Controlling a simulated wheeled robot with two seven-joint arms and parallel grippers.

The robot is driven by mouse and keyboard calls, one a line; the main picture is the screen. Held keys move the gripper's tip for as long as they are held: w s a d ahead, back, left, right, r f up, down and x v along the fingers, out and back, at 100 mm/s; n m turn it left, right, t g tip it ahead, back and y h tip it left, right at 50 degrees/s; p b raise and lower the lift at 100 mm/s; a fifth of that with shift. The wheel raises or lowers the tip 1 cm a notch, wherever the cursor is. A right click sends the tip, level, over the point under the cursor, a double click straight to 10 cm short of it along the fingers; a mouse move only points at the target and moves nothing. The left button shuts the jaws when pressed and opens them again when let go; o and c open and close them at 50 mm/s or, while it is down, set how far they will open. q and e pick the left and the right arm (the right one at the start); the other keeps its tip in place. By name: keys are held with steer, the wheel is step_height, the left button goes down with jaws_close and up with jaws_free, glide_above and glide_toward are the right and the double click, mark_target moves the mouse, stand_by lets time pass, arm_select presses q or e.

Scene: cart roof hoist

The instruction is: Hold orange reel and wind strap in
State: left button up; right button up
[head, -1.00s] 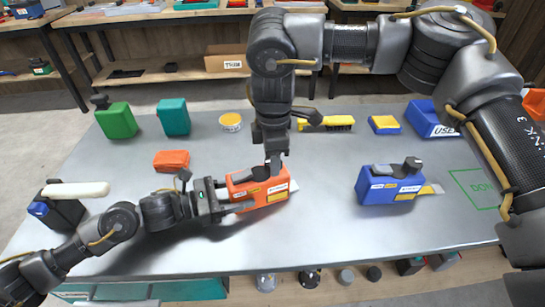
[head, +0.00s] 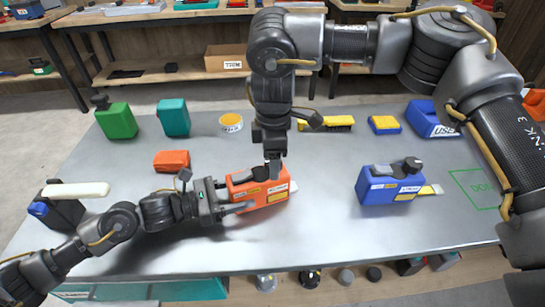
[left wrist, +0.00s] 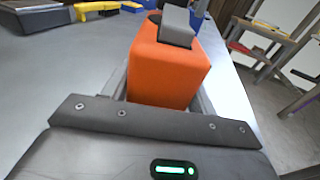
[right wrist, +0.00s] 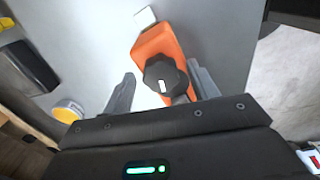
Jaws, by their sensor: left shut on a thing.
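The orange reel (head: 262,192) stands on the grey table, with a grey lever and labels on its body. My left gripper (head: 236,200) is shut on its left end; the left wrist view shows the orange body (left wrist: 168,70) between the fingers. My right gripper (head: 272,168) is above the reel, pointing down. In the right wrist view its fingers are spread either side of a dark knob (right wrist: 165,76) on the reel, with gaps visible; the head view hides this knob. A short pale tab, perhaps the strap end (head: 293,187), shows at the reel's right end.
A blue reel (head: 388,187) with a yellow strap stands to the right, near a green marked square (head: 474,187). An orange block (head: 171,161), yellow tape roll (head: 231,122), green container (head: 117,121) and yellow brush (head: 325,123) lie behind. The table front is clear.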

arm_select(q)
steer(key=shift+f, duration=0.1)
arm_select(e)
step_height(320, 180, up, 12)
stand_by(0.5)
arm_select(q)
steer(key=o, duration=1.3)
steer(key=shift+r+b+v, duration=0.2)
steer(key=shift+r+v, duration=0.05)
steer(key=shift+v, duration=1.1)
steer(key=shift+r+b+v, duration=0.15)
steer(key=shift+r+v, duration=0.05)
steer(key=shift+v, duration=1.15)
steer(key=shift+r+b+v, duration=0.2)
steer(key=shift+r+v, duration=0.05)
steer(key=shift+v, duration=1.1)
arm_select(e)
steer(key=shift+f, duration=0.55)
arm_select(q)
steer(key=shift+o, duration=0.5)
